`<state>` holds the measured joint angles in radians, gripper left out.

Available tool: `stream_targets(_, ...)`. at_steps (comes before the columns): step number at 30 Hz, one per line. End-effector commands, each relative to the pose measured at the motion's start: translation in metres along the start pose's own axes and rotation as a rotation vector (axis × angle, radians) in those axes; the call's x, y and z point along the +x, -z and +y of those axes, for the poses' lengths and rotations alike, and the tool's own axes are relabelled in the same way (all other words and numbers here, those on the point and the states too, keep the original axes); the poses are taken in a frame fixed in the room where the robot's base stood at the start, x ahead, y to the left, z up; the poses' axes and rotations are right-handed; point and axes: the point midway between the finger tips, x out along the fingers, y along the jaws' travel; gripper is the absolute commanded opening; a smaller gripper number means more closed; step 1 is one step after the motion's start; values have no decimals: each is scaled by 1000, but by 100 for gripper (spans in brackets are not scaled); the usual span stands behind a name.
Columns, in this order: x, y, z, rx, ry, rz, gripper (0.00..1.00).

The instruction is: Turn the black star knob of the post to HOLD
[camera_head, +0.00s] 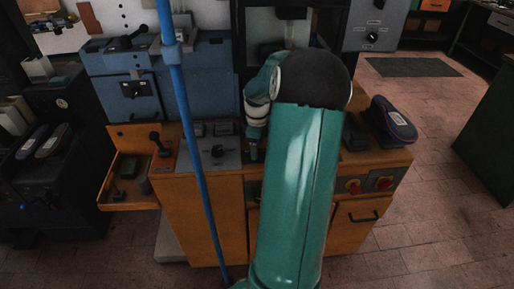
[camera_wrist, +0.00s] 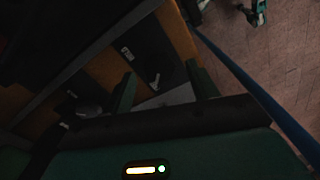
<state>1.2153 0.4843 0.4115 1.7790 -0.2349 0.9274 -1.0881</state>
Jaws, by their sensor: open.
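A dark knob (camera_head: 217,151) sits on a grey plate on the orange bench, just left of my gripper (camera_head: 254,152) in the head view. I cannot tell whether it is the star knob of the post, and no HOLD mark is readable. My gripper points down over the bench top, partly hidden by my teal arm. In the wrist view, the two green fingers of my gripper (camera_wrist: 163,90) stand apart, with nothing seen held between them. A dark plate with a small pale-marked part (camera_wrist: 155,80) lies beyond the fingers; the picture is too dark to name it.
A blue machine (camera_head: 205,75) stands at the back left. A blue upright pole (camera_head: 190,150) crosses in front of the bench. A black lever (camera_head: 157,140) rises left of the plate. A shoe (camera_head: 394,118) stands at the right. Brick floor (camera_head: 440,150) is clear at right.

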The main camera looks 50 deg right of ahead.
Motion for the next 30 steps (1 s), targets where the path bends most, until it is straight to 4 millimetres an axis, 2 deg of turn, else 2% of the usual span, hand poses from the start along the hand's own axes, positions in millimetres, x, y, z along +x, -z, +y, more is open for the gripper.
stream_targets(4,11,0,1,-1,0,0,59)
stream_targets(12,13,1,2,-1,-1,0,59)
stream_targets(14,12,1,2,-1,-1,0,49)
stream_targets(19,12,1,2,-1,-1,0,16)
stream_targets(30,12,1,2,39,0,0,14)
